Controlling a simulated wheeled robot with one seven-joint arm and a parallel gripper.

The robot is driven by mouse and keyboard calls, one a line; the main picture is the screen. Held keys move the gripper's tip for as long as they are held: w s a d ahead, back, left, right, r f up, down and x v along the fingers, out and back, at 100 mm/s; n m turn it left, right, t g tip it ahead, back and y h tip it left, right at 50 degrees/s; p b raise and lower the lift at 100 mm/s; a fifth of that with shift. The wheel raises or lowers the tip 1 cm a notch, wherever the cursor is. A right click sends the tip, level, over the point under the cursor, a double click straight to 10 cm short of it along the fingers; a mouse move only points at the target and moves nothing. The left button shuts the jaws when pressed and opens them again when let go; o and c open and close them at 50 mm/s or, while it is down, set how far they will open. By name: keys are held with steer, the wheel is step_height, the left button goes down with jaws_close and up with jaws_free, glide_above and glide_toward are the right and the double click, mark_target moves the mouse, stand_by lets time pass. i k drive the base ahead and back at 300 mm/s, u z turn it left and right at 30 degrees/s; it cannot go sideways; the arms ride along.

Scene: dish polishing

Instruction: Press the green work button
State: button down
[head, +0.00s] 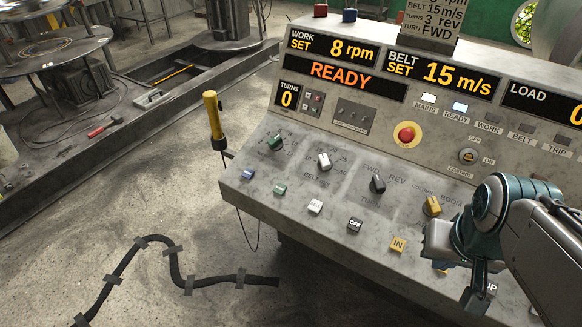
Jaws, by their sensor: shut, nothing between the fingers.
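The green button (280,189) is a small square push button in the front row of the sloping grey control console. It lies between a blue button (247,174) and a white button (315,206), and nothing covers it. Its lettering is too small to read. My gripper (476,301) is at the lower right of the head view, pointing down over the right part of the button row, well to the right of the green button. Its fingers look shut and empty. The arm hides part of the console's right side.
The console displays (342,75) read READY, 8 rpm and 15 m/s. Knobs (378,184) stand up behind the buttons, with a red emergency stop (406,134) farther back. A yellow-handled pendant (213,115) stands at the left edge. A taped black cable (170,262) crosses the floor.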

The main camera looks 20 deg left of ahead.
mark_target(279, 188)
steer(key=z, duration=2.9)
steer(key=k, duration=1.75)
steer(key=u, duration=1.85)
